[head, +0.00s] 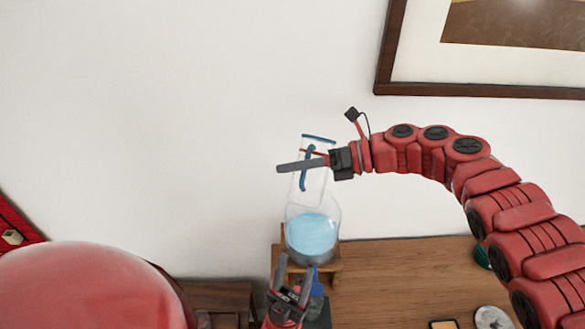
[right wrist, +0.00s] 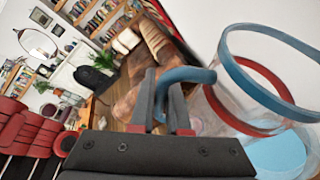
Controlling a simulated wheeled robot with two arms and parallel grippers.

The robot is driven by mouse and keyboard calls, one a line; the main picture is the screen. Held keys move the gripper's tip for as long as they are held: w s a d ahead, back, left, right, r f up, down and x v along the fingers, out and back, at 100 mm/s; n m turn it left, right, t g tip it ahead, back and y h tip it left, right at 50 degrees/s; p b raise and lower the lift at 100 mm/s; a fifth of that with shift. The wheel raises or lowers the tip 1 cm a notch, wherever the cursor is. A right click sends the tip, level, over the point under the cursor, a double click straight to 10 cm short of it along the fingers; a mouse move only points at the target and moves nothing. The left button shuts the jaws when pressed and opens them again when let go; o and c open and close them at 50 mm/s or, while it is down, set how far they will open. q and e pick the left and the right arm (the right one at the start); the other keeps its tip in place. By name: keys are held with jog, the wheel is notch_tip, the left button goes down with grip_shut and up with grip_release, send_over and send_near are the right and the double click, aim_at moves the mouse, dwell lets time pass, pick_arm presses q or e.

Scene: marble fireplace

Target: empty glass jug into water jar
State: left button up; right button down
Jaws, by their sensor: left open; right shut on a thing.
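The clear glass jug (head: 321,185), with a blue rim and blue handle, is in the air over the water jar, slightly tilted in the head view. My right gripper (head: 303,164) is shut on its handle; the jug's blue rim and red band also show in the right wrist view (right wrist: 232,78). The round glass water jar (head: 312,235) holds light blue water and stands on a wooden stand. The jug's lower end overlaps the jar's top in the picture; I cannot tell whether they touch. My left gripper (head: 293,280) is open and empty, low in front of the jar.
The wooden table (head: 400,275) stretches right, with a white round item (head: 492,318) and a dark framed item (head: 443,324) near its front. A blue bottle-like thing (head: 317,283) stands beside my left gripper. A picture frame (head: 480,90) hangs above on the white wall.

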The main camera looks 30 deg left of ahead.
jog(key=shift+s+r+n+t, duration=0.1)
jog(key=shift+r+n+t, duration=0.45)
jog(key=shift+n, duration=0.35)
jog(key=shift+f, duration=0.15)
jog(key=shift+f, duration=0.1)
jog(key=n+t+b, duration=0.1)
jog(key=b, duration=0.4)
jog(key=r+n+t+b, duration=0.1)
jog(key=n+b, duration=0.1)
jog(key=b, duration=0.3)
jog(key=shift+t, duration=0.25)
jog(key=shift+r+n+t, duration=0.25)
jog(key=shift+n+t, duration=0.05)
jog(key=shift+n, duration=0.1)
jog(key=shift+r, duration=0.1)
